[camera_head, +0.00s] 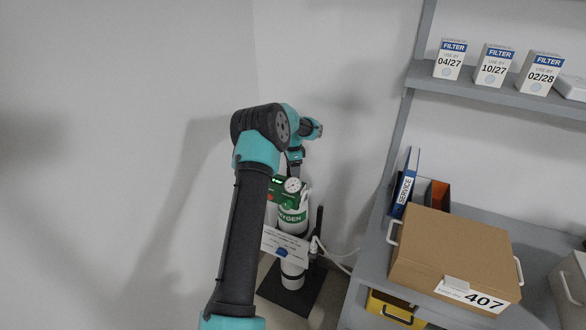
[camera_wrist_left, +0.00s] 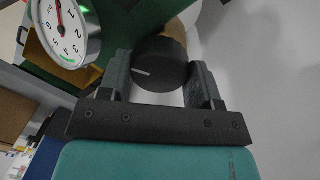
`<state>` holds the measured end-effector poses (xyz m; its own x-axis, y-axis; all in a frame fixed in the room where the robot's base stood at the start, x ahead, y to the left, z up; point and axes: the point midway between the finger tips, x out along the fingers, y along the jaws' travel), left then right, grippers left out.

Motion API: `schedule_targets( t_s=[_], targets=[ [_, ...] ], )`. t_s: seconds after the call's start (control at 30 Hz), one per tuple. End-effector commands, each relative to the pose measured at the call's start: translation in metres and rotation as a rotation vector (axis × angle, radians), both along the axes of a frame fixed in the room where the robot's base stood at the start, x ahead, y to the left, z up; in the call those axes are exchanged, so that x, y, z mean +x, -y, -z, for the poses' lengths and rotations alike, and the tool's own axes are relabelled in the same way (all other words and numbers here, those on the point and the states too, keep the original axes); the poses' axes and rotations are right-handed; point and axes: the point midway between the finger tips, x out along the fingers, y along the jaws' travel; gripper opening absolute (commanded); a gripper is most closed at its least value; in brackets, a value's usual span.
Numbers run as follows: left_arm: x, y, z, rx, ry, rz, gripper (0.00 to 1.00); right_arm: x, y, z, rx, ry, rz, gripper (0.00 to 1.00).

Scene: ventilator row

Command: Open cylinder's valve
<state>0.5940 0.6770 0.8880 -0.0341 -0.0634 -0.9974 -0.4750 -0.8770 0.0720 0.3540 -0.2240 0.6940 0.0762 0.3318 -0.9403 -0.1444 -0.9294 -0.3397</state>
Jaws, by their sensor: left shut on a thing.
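The oxygen cylinder (camera_head: 292,222) stands upright in the corner, white with a green band, partly hidden behind my left arm. A round pressure gauge (camera_head: 292,185) sits at its top; it also shows large in the left wrist view (camera_wrist_left: 62,30), with a red needle. In the left wrist view the black round valve knob (camera_wrist_left: 158,68) with a white mark line sits between the two fingers of my left gripper (camera_wrist_left: 160,88), which is shut on it. In the head view the gripper's fingers are hidden behind my arm. My right gripper is in neither view.
A grey shelf unit stands at right, with a cardboard box labelled 407 (camera_head: 450,255), a blue service binder (camera_head: 405,185) and a yellow bin (camera_head: 392,310). Filter boxes (camera_head: 495,66) line the upper shelf. A tag (camera_head: 284,243) hangs on the cylinder, which stands on a dark base (camera_head: 290,298).

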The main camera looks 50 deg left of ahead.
Motion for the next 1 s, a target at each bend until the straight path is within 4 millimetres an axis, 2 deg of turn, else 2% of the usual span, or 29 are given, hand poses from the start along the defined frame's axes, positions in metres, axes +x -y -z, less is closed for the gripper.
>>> schedule_targets(
  t_s=[0.27,0.3,0.4,0.77,1.0],
  targets=[
    [0.001,0.000,-0.001,0.001,0.002,0.001,0.34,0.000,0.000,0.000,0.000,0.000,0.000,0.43],
    [0.001,0.000,-0.001,0.001,0.002,0.001,0.60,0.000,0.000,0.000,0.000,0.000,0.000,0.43],
    [0.001,0.000,-0.001,0.001,0.002,0.000,0.69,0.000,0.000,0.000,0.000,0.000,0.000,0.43],
    [0.001,0.000,-0.005,0.001,0.002,0.000,0.69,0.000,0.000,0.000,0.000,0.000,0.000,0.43],
    [0.002,-0.002,-0.035,0.002,0.003,0.000,0.69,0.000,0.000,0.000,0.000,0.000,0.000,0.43]
  ],
)
